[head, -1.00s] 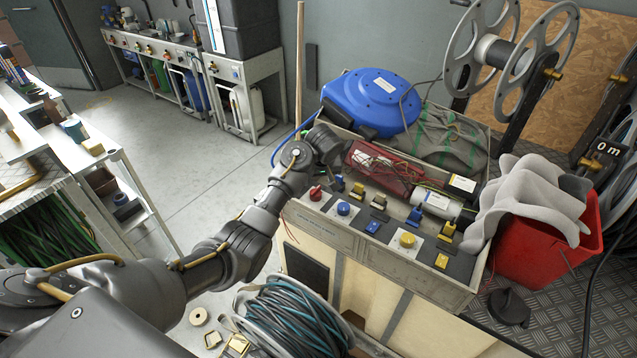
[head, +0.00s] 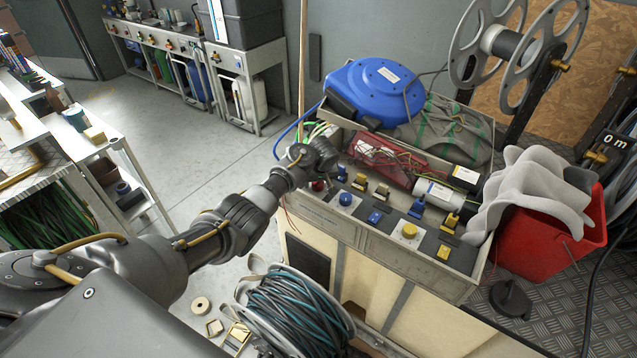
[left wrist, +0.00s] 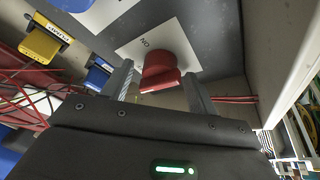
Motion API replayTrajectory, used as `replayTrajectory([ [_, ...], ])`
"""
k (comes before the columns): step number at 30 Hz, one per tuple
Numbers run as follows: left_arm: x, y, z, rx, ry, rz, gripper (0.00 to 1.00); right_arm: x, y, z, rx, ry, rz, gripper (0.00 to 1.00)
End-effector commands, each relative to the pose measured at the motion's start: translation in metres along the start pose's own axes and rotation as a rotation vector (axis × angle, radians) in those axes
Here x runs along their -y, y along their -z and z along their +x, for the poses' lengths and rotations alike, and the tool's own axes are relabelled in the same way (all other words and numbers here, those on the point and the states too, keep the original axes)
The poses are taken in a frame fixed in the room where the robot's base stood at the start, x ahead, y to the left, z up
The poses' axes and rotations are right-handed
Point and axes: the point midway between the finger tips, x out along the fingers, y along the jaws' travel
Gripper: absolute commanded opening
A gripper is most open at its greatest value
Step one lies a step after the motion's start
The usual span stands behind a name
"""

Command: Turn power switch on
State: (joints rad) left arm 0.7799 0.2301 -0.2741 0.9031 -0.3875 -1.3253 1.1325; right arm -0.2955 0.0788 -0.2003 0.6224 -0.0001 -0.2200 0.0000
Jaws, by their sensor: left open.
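The power switch looks to be the red rotary knob (left wrist: 160,72) on a white plate (left wrist: 185,45) with small lettering that seems to read ON. In the left wrist view my open left gripper (left wrist: 161,90) has one finger on each side of the knob. I cannot tell whether either finger touches it. In the head view the left gripper (head: 322,174) is over the left end of the control panel (head: 375,222), and only a little of the red knob (head: 317,186) shows below it. My right gripper is not in view.
A blue knob (head: 345,199), a yellow knob (head: 409,230) and several blue and yellow switches share the panel. Behind are a blue hose reel (head: 375,95) and a red box with wires (head: 382,155). A red bucket with grey cloth (head: 545,245) stands right.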

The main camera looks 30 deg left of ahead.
Motion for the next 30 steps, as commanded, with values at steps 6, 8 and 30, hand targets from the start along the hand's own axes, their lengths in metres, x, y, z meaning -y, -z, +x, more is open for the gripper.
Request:
replayTrajectory([
  [6, 0.0, 0.001, 0.002, -0.001, 0.0, 0.0, 0.59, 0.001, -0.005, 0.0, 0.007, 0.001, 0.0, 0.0],
  [8, 0.0, 0.0, 0.002, -0.001, 0.0, 0.0, 0.59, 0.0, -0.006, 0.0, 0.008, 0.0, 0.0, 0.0],
  [30, -0.001, 0.001, -0.001, 0.0, -0.032, 0.074, 0.16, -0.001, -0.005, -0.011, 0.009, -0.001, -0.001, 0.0],
])
